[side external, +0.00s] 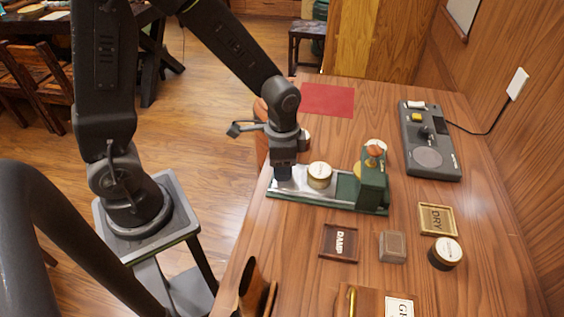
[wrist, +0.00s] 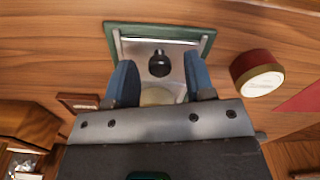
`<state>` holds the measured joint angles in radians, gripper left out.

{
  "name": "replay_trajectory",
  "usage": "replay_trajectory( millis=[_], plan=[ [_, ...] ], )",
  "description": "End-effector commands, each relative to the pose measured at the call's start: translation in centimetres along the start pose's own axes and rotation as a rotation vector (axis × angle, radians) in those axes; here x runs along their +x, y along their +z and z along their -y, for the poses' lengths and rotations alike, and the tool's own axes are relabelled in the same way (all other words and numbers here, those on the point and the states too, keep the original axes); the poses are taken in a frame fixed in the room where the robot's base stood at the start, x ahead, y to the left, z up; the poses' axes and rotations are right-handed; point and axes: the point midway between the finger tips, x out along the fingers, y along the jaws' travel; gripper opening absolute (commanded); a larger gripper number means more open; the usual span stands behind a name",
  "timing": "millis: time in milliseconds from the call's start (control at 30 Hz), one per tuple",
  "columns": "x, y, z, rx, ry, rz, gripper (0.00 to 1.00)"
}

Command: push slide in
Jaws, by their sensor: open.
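The green press (side external: 372,187) stands on the table with an orange-topped knob. Its silver slide (side external: 297,187) sticks out to the left on a green base, and a round cream-topped mould (side external: 319,176) sits on it, outside the press tower. My gripper (side external: 283,174) is low over the slide's outer left end. In the wrist view my gripper (wrist: 159,60) is open, its blue fingers either side of the slide's dark round knob (wrist: 159,64). Whether they touch it I cannot tell. A pale round top (wrist: 158,97), partly hidden by my gripper body, shows behind the knob.
A red tin (wrist: 257,74) stands beside the slide, mostly hidden behind my gripper in the side view. A red mat (side external: 327,99) and a grey console (side external: 430,140) lie farther back. A DAMP tray (side external: 339,257), a small block (side external: 392,247) and a DRY tray (side external: 437,232) lie in front.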

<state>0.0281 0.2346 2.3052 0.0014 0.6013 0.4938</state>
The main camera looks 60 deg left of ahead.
Motion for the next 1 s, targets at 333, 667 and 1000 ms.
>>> replay_trajectory(
  millis=[333,667,1000],
  plan=[
    [-0.02,0.0,0.0,0.0,0.0,0.0,0.33],
    [-0.04,-0.01,0.01,0.0,0.0,0.0,0.01],
    [-0.05,-0.5,-0.08,0.002,0.0,-0.001,0.0]
  ],
)
